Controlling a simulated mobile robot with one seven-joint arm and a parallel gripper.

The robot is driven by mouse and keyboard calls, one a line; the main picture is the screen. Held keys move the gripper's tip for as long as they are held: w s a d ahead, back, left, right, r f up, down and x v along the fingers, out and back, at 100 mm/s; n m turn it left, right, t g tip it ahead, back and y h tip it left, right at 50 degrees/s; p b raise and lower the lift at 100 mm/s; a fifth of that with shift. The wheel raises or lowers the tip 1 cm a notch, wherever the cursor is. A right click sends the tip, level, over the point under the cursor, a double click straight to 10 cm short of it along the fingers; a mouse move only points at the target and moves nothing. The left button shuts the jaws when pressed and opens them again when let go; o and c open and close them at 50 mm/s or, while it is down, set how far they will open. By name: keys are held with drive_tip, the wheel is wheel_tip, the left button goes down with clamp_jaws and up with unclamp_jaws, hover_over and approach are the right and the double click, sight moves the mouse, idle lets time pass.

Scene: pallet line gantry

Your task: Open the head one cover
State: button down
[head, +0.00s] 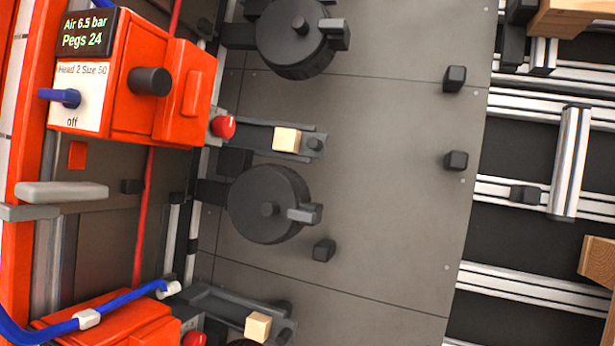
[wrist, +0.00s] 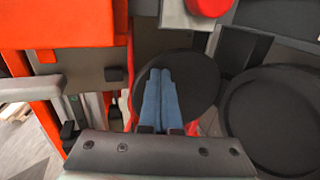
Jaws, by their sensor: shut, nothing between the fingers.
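Two round dark covers show in the head view, an upper one (head: 290,42) and a lower one (head: 262,212). Neither bears a readable number, so I cannot tell which is head one. In the wrist view my gripper (wrist: 162,75) has its blue fingers together and empty. They lie in front of a dark disc (wrist: 196,85); touching or apart I cannot tell. A larger dark round part (wrist: 278,115) is to the right. My gripper is not visible in the head view.
An orange box (head: 185,95) reading "Head 2 Size 50" and "off" stands at upper left, with a red button (head: 223,127). Wooden blocks (head: 286,140) sit on dark arms. Black stops (head: 455,78) stand on the grey plate (head: 385,200), which is otherwise largely clear.

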drive_tip(key=p+v, duration=0.5)
drive_tip(key=v, duration=0.5)
drive_tip(key=shift+d, duration=0.2)
idle(1.2)
drive_tip(key=shift+w, duration=0.1)
